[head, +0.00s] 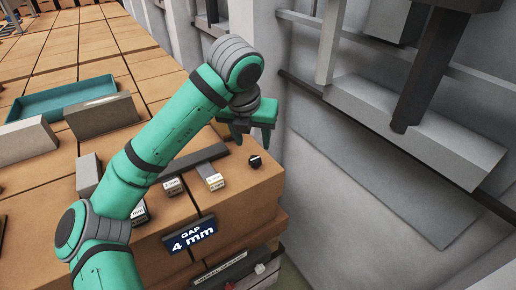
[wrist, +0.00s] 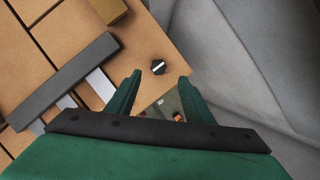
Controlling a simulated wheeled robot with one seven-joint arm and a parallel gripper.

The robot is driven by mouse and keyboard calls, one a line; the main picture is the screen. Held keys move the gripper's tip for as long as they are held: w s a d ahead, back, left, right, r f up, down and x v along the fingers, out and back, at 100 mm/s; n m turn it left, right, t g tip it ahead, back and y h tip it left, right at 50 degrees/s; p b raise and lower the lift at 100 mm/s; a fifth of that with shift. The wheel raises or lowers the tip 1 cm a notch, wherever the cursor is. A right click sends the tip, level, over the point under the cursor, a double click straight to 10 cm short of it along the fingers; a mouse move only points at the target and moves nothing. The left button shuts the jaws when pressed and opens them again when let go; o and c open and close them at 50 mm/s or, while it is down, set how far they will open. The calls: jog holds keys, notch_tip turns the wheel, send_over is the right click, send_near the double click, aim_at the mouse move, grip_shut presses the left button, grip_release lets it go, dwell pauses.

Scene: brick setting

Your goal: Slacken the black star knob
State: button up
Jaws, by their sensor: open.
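The black star knob (head: 255,161) sits on the brown top near its right front corner, with a pale line across its cap. In the wrist view the knob (wrist: 157,67) lies just beyond the fingertips, roughly centred between them. My gripper (wrist: 160,78) is open and empty, its two green fingers apart on either side of the knob's line. In the head view my gripper (head: 240,140) is above the top, to the left of and behind the knob. The knob appears apart from both fingers.
A dark bar (head: 200,163) with small labelled blocks (head: 214,181) lies left of the knob. A teal tray (head: 62,99) and grey blocks (head: 103,115) stand further left. A grey wall (head: 310,140) rises at right.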

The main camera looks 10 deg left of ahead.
aim_at(255, 159)
jog(key=x, duration=0.9)
jog(key=shift+s+a+f, duration=0.15)
jog(key=shift+f, duration=0.2)
jog(key=c, duration=1)
jog(key=shift+n, duration=0.4)
jog(key=shift+c, duration=0.2)
jog(key=n, duration=0.1)
jog(key=n+y, duration=0.1)
jog(key=shift+d+n, duration=0.2)
jog(key=shift+n, duration=0.1)
jog(key=n+y, duration=0.1)
jog(key=n, duration=0.2)
jog(key=shift+r+n+g+y, duration=0.15)
jog(key=shift+n+g+y, duration=0.15)
jog(key=shift+n+y, duration=0.1)
jog(key=n, duration=0.1)
jog(key=n+g, duration=0.1)
jog(key=n, duration=0.1)
jog(key=shift+w+y, duration=0.25)
jog(key=shift+y, duration=0.15)
jog(key=shift+d+n, duration=0.2)
jog(key=shift+n, duration=0.7)
jog(key=shift+g, duration=0.4)
